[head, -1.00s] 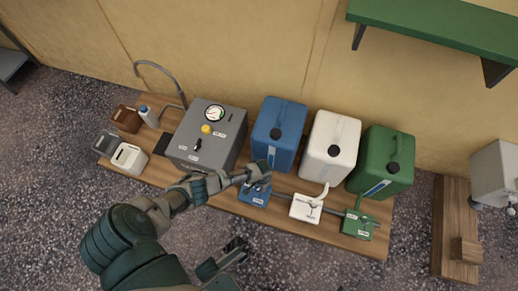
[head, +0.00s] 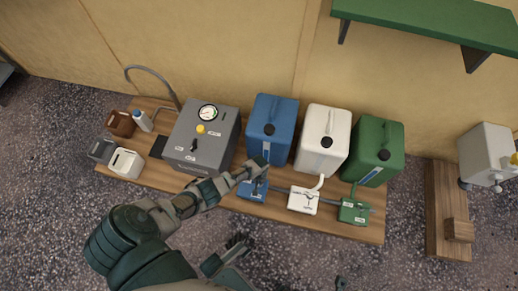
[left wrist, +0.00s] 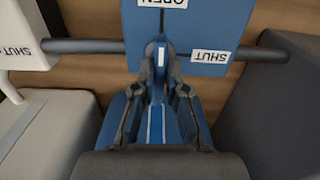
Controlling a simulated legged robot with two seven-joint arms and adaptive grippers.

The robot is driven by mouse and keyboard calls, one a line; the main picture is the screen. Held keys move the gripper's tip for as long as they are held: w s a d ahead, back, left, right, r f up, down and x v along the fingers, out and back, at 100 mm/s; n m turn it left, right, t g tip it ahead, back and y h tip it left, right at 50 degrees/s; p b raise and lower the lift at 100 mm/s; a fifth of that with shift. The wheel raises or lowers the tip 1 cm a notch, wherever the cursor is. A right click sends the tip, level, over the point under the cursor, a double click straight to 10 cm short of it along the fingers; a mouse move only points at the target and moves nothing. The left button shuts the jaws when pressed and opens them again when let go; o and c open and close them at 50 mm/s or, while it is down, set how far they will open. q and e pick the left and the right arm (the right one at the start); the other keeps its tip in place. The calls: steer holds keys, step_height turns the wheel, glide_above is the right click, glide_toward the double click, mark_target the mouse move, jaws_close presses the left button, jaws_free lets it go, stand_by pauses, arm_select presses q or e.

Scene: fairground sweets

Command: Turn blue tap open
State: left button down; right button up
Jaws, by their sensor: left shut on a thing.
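The blue tap (head: 252,195) is a blue block on a grey pipe in front of the blue canister (head: 272,128). My left gripper (head: 254,176) is at this tap. In the left wrist view my left gripper (left wrist: 163,75) is shut on the tap's blue handle (left wrist: 160,58), which is partly hidden between the fingers. The tap block (left wrist: 205,35) has an OPEN label (left wrist: 163,2) at the top edge and a SHUT label (left wrist: 211,56) on the right. A dark part, perhaps my right gripper (head: 228,255), shows low in the head view; its jaws are unclear.
A white tap (head: 303,200) and a green tap (head: 354,211) stand to the right on the same pipe, before white (head: 322,140) and green (head: 375,150) canisters. A grey gauge box (head: 200,140) stands left. A green shelf (head: 440,22) overhangs at upper right.

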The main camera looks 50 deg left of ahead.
arm_select(q)
steer(key=shift+w+r, duration=0.25)
steer(key=shift+w, duration=0.2)
steer(key=c, duration=1.2)
jaws_free()
steer(key=shift+s+f, duration=0.15)
steer(key=shift+s, duration=0.1)
step_height(320, 180, up, 12)
steer(key=shift+a+f, duration=0.1)
